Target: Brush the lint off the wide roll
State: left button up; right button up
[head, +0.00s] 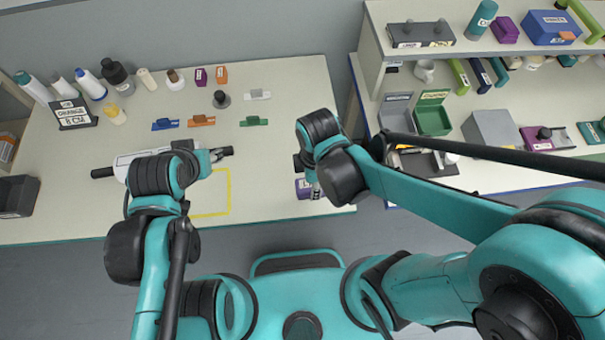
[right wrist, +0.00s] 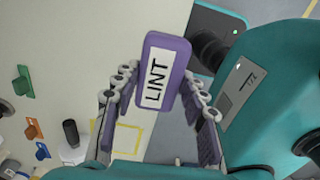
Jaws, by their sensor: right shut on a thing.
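The wide roll (head: 126,161) is white with dark end handles and lies on the table at the left in the head view. My left arm hides part of it. My left gripper (head: 217,154) is at the roll's right end handle; whether its fingers are closed is unclear. My right gripper (head: 308,188) is shut on a purple lint brush (head: 303,184) near the table's right front edge. In the right wrist view the brush (right wrist: 165,72), labelled LINT, sits between the fingers. No lint can be made out on the roll.
A yellow outlined square (head: 222,208) is marked on the table in front of the roll. Blue, orange and green clips (head: 254,121) and a dark round item (head: 221,99) lie behind. Bottles and spools line the back edge. Shelves (head: 375,60) stand at right.

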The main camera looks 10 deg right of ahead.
jog(key=shift+a, duration=0.2)
jog(key=w+a+f+b, duration=0.1)
jog(key=w+a+f, duration=0.1)
jog(key=w, duration=0.1)
jog(key=w+a+f+b, duration=0.1)
jog(key=w+a+f, duration=0.1)
jog(key=w, duration=0.1)
jog(key=w+a+f+b, duration=0.1)
jog(key=w+a+f, duration=0.1)
jog(key=w+f, duration=0.1)
jog(key=shift+w+a+b, duration=0.2)
jog(key=shift+w+b, duration=0.1)
jog(key=shift+w, duration=0.05)
notch_tip(320, 180, down, 3)
jog(key=shift+b, duration=0.6)
jog(key=shift+f, duration=0.35)
jog(key=shift+c, duration=1.6)
jog(key=o, duration=1.4)
jog(key=shift+o, duration=0.2)
jog(key=shift+r, duration=0.1)
